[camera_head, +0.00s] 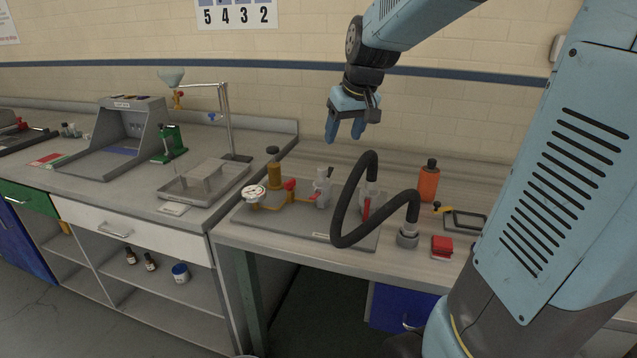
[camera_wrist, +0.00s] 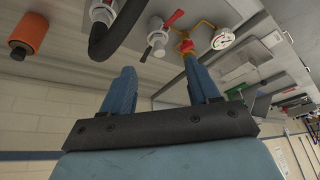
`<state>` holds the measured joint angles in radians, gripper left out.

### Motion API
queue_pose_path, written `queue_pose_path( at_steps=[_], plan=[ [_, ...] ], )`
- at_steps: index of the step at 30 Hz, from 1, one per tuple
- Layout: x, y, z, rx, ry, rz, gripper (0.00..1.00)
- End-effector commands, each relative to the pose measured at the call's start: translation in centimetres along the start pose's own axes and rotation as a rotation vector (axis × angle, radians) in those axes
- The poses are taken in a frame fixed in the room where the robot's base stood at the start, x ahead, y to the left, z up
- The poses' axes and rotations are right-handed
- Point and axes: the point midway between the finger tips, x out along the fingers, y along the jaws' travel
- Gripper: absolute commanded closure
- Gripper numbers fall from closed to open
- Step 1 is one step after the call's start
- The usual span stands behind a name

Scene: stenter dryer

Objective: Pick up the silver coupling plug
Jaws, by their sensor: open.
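A short silver coupling plug (camera_head: 408,238) stands on the workbench at the free-looking end of a curved black hose (camera_head: 348,215), right of the grey base plate (camera_head: 285,226). The hose's other end meets a silver fitting with a red lever (camera_head: 367,206) on the plate. My gripper (camera_head: 345,132) is open and empty, high above the back of the bench, up and left of the plug. In the wrist view, my gripper's two blue fingers (camera_wrist: 158,75) are apart with nothing between them. The hose (camera_wrist: 112,35) shows there, but I cannot make out the plug.
A second valve (camera_head: 322,188), a pressure gauge (camera_head: 253,194) and a brass pipe stand on the plate. An orange bottle (camera_head: 428,182), a red block (camera_head: 442,246) and a dark frame (camera_head: 466,221) are near the plug. A grey tray (camera_head: 203,183) is left.

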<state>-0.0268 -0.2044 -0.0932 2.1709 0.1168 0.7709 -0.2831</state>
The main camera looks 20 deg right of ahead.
Motion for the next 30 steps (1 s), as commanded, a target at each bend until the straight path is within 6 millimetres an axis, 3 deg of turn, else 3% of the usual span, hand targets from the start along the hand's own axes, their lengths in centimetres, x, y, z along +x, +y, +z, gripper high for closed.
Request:
queue_pose_path(
  at_steps=[6, 12, 17, 30],
  plan=[
    [3.9, 1.4, -3.9, -0.027, -0.019, -0.005, 0.40],
    [5.8, 2.0, -5.6, -0.043, -0.026, -0.005, 0.40],
    [7.0, 2.2, -5.9, -0.047, -0.028, -0.006, 0.40],
    [13.8, 2.1, -5.7, -0.046, -0.029, -0.006, 0.40]
  ],
)
